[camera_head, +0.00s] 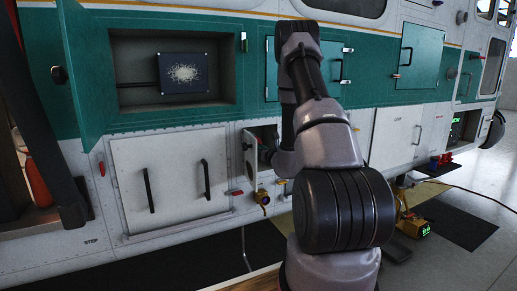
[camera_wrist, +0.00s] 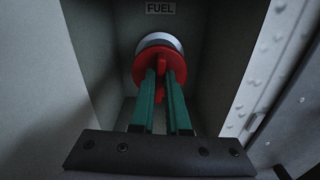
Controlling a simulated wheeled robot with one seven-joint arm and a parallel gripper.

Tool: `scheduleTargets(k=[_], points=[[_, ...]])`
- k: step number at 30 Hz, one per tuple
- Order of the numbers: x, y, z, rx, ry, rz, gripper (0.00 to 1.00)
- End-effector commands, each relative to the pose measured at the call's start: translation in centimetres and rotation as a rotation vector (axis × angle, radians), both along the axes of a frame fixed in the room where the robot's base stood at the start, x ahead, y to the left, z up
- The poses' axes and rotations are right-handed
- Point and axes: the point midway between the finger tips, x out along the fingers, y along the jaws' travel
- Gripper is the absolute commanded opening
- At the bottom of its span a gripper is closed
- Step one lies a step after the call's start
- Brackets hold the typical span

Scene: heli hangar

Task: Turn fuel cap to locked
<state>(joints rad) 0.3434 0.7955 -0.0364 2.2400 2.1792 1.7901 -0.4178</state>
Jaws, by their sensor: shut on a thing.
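The red fuel cap (camera_wrist: 143,67) sits on a pale metal neck (camera_wrist: 160,40) inside a grey recess, under a label reading FUEL (camera_wrist: 160,7). My gripper (camera_wrist: 164,75) has its two green fingers closed around the cap's raised red grip, one on each side. The grip's ridge shows upright between and below the fingertips. In the head view my arm reaches into a small open compartment (camera_head: 262,148) low on the helicopter's side; the cap and fingers are hidden there behind my arm. I see no lock mark.
The compartment's small open door (camera_head: 249,153) stands at its left. The recess wall (camera_wrist: 96,40) is close on the left, and a riveted panel (camera_wrist: 255,70) on the right. A larger green door (camera_head: 86,65) hangs open further left. A yellow device (camera_head: 414,228) stands on the floor at right.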

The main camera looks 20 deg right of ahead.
Motion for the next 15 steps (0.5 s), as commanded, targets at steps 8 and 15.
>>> scheduleTargets(k=[8, 15], points=[[-0.05, -0.2, -0.06, 0.206, 0.008, -0.001, 0.0], [-0.06, -0.36, -0.14, 0.434, 0.016, -0.002, 0.0]])
